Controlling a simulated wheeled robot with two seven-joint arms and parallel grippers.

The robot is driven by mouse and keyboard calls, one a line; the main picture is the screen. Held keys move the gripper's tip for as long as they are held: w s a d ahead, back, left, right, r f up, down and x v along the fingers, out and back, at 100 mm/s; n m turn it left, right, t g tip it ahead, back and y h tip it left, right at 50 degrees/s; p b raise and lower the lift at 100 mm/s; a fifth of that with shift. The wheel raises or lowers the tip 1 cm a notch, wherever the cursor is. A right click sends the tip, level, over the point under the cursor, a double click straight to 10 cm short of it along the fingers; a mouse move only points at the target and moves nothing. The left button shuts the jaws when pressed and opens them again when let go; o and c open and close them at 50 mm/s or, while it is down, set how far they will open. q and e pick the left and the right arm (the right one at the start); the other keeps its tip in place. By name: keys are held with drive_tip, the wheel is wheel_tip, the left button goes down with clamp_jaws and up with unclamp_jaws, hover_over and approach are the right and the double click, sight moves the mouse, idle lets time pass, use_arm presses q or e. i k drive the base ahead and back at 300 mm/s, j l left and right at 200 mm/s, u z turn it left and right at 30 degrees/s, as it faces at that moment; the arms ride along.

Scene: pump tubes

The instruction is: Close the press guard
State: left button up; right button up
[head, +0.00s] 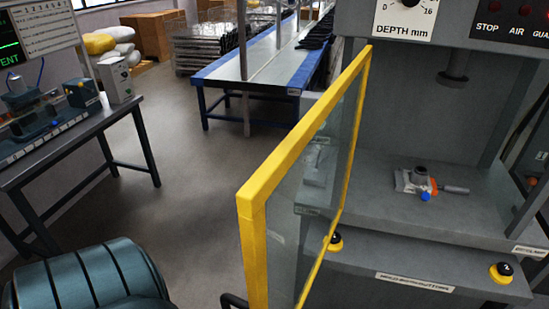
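The press guard (306,139) is a clear panel in a yellow frame. It stands swung open, sticking out from the left side of the grey press (440,250) toward me. A black handle (232,300) shows at its lower near edge, partly cut off by the picture's bottom. The press opening is uncovered. Inside, a small metal pump part (408,181) with orange and blue pieces sits on the press bed, below the ram (453,80).
Black buttons in yellow housings (502,271) sit on the press's front ledge. A workbench (85,145) with equipment stands at left. A blue-edged conveyor table (265,65) stands behind. The floor (190,170) between them is clear.

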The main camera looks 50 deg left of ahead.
sight(252, 198)
drive_tip(key=j, duration=0.7)
drive_tip(key=k+j, duration=0.1)
drive_tip(key=j, duration=0.65)
drive_tip(key=k+j+z, duration=0.15)
drive_tip(key=j, duration=0.3)
drive_tip(key=j+z, duration=0.1)
drive_tip(key=j, duration=0.35)
drive_tip(key=k+j+z, duration=0.15)
drive_tip(key=j, duration=0.3)
drive_tip(key=k+j+z, duration=0.1)
drive_tip(key=j, duration=0.35)
drive_tip(key=k+j+z, duration=0.15)
drive_tip(key=j, duration=0.25)
drive_tip(key=k+j+z, duration=0.1)
drive_tip(key=k+j, duration=0.15)
drive_tip(key=k+j+z, duration=0.15)
drive_tip(key=j, duration=0.35)
drive_tip(key=k+j+z, duration=0.1)
drive_tip(key=k+j, duration=0.2)
